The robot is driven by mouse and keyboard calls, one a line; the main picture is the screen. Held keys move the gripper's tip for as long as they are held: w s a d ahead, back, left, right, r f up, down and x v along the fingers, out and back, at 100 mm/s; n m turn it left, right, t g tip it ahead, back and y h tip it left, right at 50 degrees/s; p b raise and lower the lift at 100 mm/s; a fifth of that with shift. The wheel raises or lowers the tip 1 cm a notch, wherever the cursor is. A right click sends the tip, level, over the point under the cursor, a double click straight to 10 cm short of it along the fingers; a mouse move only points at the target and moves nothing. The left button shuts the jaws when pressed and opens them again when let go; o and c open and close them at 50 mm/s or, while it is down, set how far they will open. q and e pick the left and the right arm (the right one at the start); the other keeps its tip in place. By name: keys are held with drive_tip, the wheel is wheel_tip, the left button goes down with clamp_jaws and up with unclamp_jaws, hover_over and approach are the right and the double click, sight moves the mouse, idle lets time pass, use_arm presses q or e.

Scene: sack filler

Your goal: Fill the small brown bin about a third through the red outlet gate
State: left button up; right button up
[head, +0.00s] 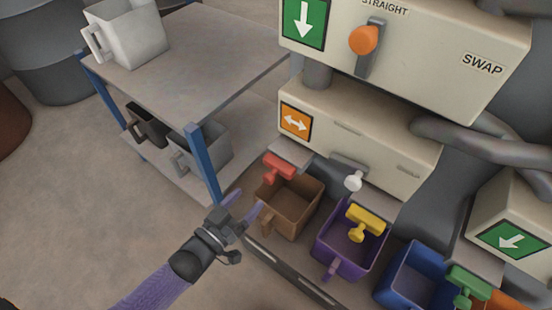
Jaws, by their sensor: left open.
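The small brown bin (309,207) stands upright on the floor below the lower cream housing, its handle toward me. I can make out no fill inside it. The red outlet gate (279,168) has a red T-shaped handle and sits above the bin's back left side. My left gripper (246,204) is open and empty, just left of the bin's handle. In this one view I cannot tell whether a finger touches the bin. My right gripper is not in view.
A purple bin (331,246) under a yellow gate handle (366,221) and a blue bin (400,280) near a green handle (468,282) stand to the right. A dark rail (290,273) runs in front. A blue-legged table (190,45) with grey jugs stands left; open floor lies left.

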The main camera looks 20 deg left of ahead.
sight(266, 181)
use_arm(q)
drive_tip(key=b+x, duration=0.1)
drive_tip(key=x, duration=0.1)
drive_tip(key=b+x, duration=0.1)
drive_tip(key=x, duration=0.1)
drive_tip(key=b+x, duration=0.1)
drive_tip(key=x, duration=0.2)
drive_tip(key=shift+d+f, duration=0.1)
drive_tip(key=shift+f, duration=0.25)
drive_tip(key=shift+w+d+r, duration=0.15)
drive_tip(key=shift+w, duration=0.35)
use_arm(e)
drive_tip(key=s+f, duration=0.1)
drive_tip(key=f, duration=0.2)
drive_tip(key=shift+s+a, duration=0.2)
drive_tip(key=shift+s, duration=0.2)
use_arm(q)
drive_tip(key=c, duration=0.7)
clamp_jaws()
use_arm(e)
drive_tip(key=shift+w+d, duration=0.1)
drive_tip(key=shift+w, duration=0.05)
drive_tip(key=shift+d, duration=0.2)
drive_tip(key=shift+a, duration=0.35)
